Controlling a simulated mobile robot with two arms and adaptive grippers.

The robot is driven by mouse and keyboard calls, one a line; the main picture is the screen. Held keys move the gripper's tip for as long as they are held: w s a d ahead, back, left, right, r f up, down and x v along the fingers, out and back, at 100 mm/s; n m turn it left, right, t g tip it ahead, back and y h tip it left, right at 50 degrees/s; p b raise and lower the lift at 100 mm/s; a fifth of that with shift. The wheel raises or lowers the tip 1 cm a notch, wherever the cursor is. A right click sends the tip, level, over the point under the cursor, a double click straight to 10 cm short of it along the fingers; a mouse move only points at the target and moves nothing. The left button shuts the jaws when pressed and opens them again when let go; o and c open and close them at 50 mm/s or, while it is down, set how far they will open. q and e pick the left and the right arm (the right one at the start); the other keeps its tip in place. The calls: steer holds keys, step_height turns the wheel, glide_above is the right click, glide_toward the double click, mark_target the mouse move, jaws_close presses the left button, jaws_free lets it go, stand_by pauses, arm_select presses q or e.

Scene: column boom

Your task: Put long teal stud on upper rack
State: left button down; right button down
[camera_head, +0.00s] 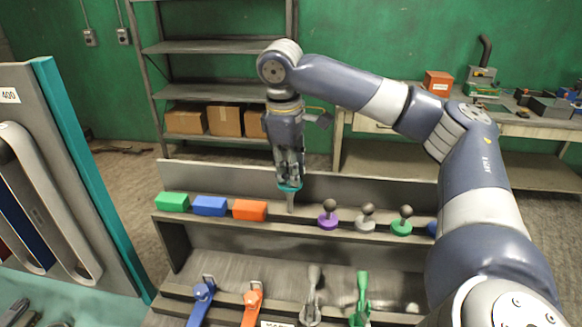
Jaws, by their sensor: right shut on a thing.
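My right gripper (289,176) points down over the upper rack (276,218) and is shut on the long teal stud (290,187). The stud hangs upright, with its teal collar just under the fingertips and a grey shaft below. The shaft's lower end shows against the upper rack, between the orange block and the purple knobbed piece. I cannot tell whether it touches the rack or has entered a hole. The stud's upper part is hidden by the fingers. My left gripper is not in view.
Green (173,202), blue (210,206) and orange (250,210) blocks stand left of the stud. Purple (328,216), grey (365,219) and green (402,222) knobbed pieces stand right. Several handled tools sit on the lower rack (275,299). A tall panel (85,170) stands at left.

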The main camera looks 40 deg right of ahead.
mark_target(291, 199)
steer(key=shift+f+b, duration=1.35)
steer(key=shift+f, duration=4.1)
steer(key=c, duration=1.6)
jaws_free()
steer(key=shift+r, duration=0.1)
step_height(291, 199, up, 5)
steer(key=p, duration=0.6)
steer(key=shift+p, duration=0.4)
steer(key=shift+r+p, duration=1.2)
